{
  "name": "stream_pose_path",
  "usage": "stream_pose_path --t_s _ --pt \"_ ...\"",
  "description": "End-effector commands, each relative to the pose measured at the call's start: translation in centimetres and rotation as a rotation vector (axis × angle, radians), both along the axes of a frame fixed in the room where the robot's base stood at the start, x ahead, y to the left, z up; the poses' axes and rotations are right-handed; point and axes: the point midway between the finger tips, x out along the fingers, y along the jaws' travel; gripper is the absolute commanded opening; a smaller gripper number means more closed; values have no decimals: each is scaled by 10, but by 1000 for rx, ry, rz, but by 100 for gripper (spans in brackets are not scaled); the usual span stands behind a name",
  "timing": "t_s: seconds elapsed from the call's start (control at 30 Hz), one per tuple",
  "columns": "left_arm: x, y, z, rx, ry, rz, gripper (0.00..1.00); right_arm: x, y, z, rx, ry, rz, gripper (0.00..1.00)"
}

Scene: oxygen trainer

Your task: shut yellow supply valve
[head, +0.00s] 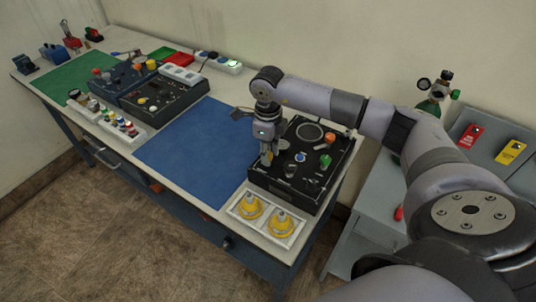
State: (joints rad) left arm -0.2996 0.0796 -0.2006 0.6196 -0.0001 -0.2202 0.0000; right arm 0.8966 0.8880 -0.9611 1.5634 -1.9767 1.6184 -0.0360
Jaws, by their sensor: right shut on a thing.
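The oxygen trainer is a black panel box (338,165) at the right end of the bench. A small yellow part, the yellow supply valve (265,159), shows at its left side, mostly hidden by my gripper. My right gripper (268,155) points down over that part of the panel and is shut on the valve. The valve's exact turn cannot be seen. My left gripper is not in view.
The panel also carries an orange knob (330,137), a green knob (325,161), a blue knob (300,157) and a round gauge (309,132). A white tray (268,232) with two yellow-based items stands in front. The blue mat (195,150) is clear.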

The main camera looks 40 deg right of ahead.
Motion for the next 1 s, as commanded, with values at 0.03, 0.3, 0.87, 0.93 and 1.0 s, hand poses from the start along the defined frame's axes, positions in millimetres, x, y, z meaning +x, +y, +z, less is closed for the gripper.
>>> stream_pose_path --t_s 0.03,0.3,0.87,0.93,1.0 --pt "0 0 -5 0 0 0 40 1 -1 -2 -1 -3 -45 0" --pt "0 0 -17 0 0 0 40 1 0 -1 0 -2 -303 0" --pt "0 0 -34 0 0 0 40 1 1 0 0 -3 -835 0" --pt "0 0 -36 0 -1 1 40 0 1 0 0 -2 -901 0" --pt "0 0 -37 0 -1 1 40 0 1 0 0 -2 -967 0"
